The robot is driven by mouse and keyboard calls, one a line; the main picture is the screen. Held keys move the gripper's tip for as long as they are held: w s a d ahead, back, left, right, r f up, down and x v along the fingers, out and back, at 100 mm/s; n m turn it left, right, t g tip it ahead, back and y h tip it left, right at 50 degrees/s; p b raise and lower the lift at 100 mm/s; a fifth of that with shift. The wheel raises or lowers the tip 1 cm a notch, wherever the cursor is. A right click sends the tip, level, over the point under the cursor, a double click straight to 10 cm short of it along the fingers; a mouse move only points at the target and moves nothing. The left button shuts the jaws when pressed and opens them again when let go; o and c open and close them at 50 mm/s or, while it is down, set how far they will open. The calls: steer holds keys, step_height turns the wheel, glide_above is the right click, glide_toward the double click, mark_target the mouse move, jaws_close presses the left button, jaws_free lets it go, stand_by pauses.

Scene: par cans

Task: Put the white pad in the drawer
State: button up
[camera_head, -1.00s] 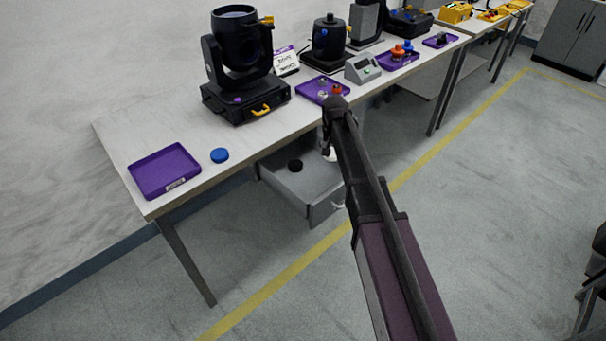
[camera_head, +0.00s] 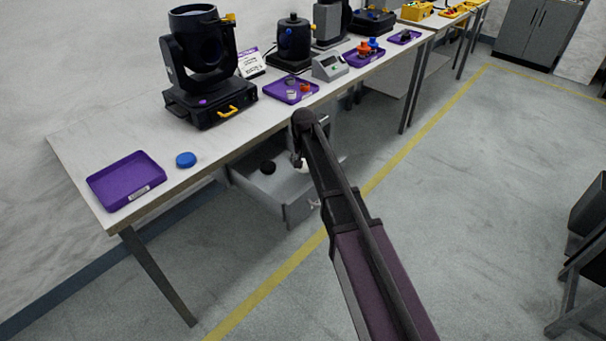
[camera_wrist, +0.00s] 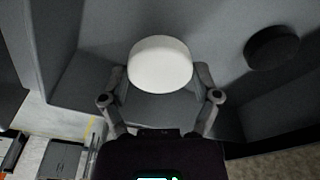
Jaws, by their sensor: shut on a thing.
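The white pad (camera_wrist: 160,63) is a round, thick disc held between the two fingers of my gripper (camera_wrist: 160,80) in the wrist view. In the head view only a bit of the white pad (camera_head: 303,166) shows below the end of my arm. The grey drawer (camera_head: 300,207) is pulled out under the table, and my gripper is over its right part. The wrist view shows the drawer's grey walls (camera_wrist: 95,85) around the pad. I cannot tell whether the pad touches the drawer floor.
A black pad (camera_head: 268,167) lies in the drawer, to the left of the white one; it also shows in the wrist view (camera_wrist: 271,47). On the table above are an empty purple tray (camera_head: 126,181), a blue disc (camera_head: 186,160) and a large black lamp (camera_head: 197,50).

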mark_target(304, 176)
stand_by(0.3)
steer(key=shift+f+b, duration=1.85)
steer(key=shift+f, duration=0.15)
steer(key=o, duration=0.6)
steer(key=shift+o, duration=0.2)
steer(key=shift+r, duration=0.2)
steer(key=r+p, duration=0.4)
steer(key=s+r+p, duration=0.1)
steer(key=r+p, duration=0.7)
steer(key=shift+s, duration=0.2)
steer(key=shift+f, duration=0.1)
